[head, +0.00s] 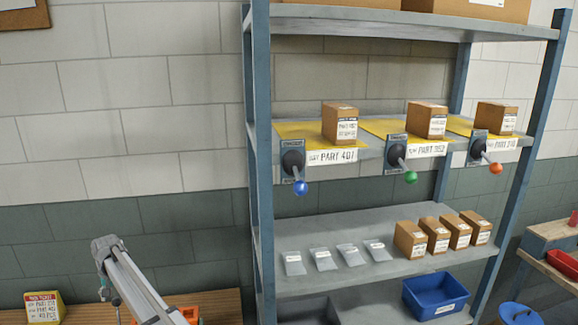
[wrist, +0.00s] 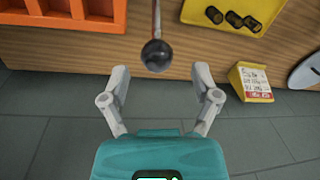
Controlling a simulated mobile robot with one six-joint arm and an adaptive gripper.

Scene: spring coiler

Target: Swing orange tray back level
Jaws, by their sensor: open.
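In the wrist view, an orange tray (wrist: 62,30) with square compartments lies at the upper left on the wooden bench. An orange patch (head: 190,313) shows beside my arm in the head view, mostly hidden. Its tilt cannot be judged. A black ball knob (wrist: 157,56) on a thin rod stands between the trays. My gripper (wrist: 161,75) is open and empty, its fingertips either side of the knob and slightly short of it, apparently not touching. In the head view my gripper cannot be made out.
A yellow-orange tray (wrist: 240,12) holds several black cylinders. A yellow ticket block (wrist: 250,82) stands right of my gripper. The wooden bench (head: 222,300) adjoins a shelf rack (head: 260,180) with boxes and levers with blue (head: 300,187), green (head: 410,177) and orange (head: 495,168) knobs.

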